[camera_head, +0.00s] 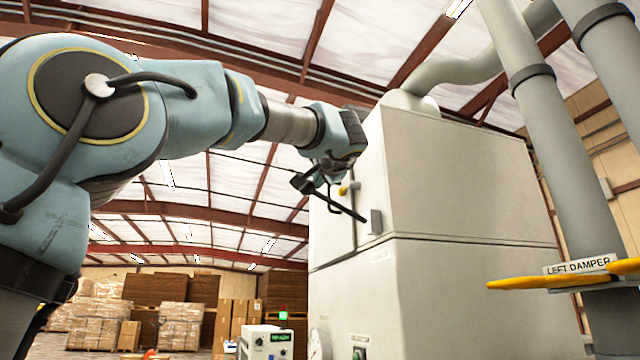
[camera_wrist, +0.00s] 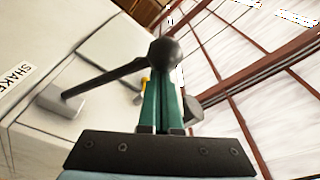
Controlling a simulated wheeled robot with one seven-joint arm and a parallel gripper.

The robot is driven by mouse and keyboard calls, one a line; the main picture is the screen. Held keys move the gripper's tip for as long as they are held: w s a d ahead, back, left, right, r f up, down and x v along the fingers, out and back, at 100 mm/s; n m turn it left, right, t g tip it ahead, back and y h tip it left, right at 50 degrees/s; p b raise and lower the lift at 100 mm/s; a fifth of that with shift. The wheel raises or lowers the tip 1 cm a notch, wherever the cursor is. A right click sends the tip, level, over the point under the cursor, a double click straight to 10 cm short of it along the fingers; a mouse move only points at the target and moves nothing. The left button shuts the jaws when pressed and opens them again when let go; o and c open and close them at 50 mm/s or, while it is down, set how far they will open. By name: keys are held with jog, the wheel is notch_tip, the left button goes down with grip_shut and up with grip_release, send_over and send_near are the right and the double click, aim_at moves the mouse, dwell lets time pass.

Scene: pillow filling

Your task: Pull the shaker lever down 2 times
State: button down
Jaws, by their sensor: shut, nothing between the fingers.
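The shaker lever (camera_head: 347,209) is a dark rod sloping up and left from a grey bracket (camera_head: 374,221) on the front of the pale cabinet (camera_head: 450,170). In the wrist view the lever (camera_wrist: 110,78) ends in a round black knob (camera_wrist: 165,53). My gripper (camera_head: 318,186) is at the lever's upper end. In the wrist view its green fingers (camera_wrist: 163,75) are shut together with nothing between them. The knob appears right at the fingertips and partly covers them; I cannot tell whether they touch. A label (camera_wrist: 14,86) reading "SHAKE", cut off, shows on the cabinet.
A small yellow handle (camera_head: 345,188) is on the cabinet close to my gripper. Yellow damper handles (camera_head: 540,282) and a "LEFT DAMPER" label (camera_head: 580,266) are on the pipe at right. Wrapped pallets (camera_head: 180,325) stand far behind.

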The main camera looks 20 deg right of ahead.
notch_tip(320, 180, down, 13)
jog(key=a+n+t+y+b, duration=0.1)
jog(key=n+y+b, duration=0.1)
jog(key=n+b, duration=0.9)
jog(key=b, duration=0.9)
jog(key=shift+w+a+n, duration=0.2)
jog(key=shift+a+n, duration=0.1)
jog(key=shift+a, duration=0.05)
jog(key=shift+f+y, duration=0.1)
jog(key=shift+y, duration=0.2)
